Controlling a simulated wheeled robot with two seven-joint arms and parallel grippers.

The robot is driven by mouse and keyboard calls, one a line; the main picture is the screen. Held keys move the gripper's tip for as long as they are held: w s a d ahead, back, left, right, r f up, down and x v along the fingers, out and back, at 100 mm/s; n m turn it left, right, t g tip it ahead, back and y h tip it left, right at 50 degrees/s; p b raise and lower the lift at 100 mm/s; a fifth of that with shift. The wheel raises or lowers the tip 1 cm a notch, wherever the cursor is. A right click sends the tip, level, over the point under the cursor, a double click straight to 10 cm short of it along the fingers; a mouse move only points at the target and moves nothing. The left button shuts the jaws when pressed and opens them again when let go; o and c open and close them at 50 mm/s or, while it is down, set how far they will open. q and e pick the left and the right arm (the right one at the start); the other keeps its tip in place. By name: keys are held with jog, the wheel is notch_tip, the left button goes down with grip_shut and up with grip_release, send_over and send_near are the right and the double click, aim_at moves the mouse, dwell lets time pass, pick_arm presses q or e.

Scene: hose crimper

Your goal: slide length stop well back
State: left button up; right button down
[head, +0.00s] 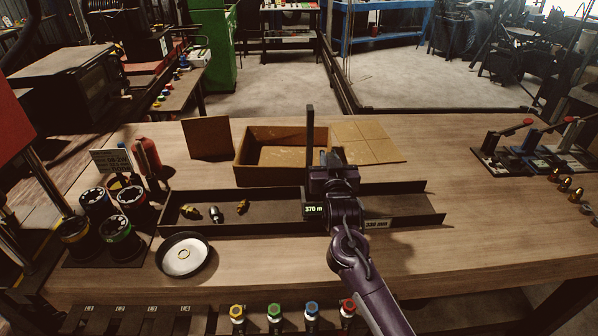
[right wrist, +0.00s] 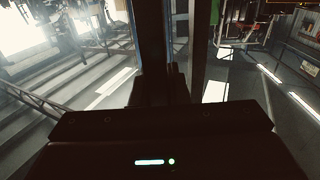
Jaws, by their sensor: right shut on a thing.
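The length stop (head: 310,130) is a dark upright post rising from the long dark trough (head: 270,222) on the workbench, right of the trough's middle. My right gripper (head: 322,168) is shut on it; the gripper and forearm hide its lower part. A small display reading about 370 m (head: 314,209) shows just below the gripper, and a 330 mm label (head: 376,224) is on the trough's front wall to the right. In the right wrist view a dark vertical bar, likely the stop (right wrist: 152,45), stands straight ahead. My left gripper is not in view.
Several brass and steel fittings (head: 215,213) lie in the trough's left part. An open cardboard box (head: 240,165) stands behind it. A round white dish (head: 184,255) and dark die cylinders (head: 96,204) are at the left. Lever clamps (head: 520,150) are at the far right.

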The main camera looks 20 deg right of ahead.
jog(key=s+d, duration=0.3)
jog(key=d, duration=0.9)
jog(key=shift+s+d, duration=0.3)
jog(key=c, duration=1.4)
grip_release()
pick_arm(q)
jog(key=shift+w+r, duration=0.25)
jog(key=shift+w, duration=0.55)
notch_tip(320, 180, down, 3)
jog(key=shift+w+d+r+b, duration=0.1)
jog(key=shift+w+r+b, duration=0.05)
jog(key=shift+b, duration=1.05)
pick_arm(e)
jog(key=v, duration=0.8)
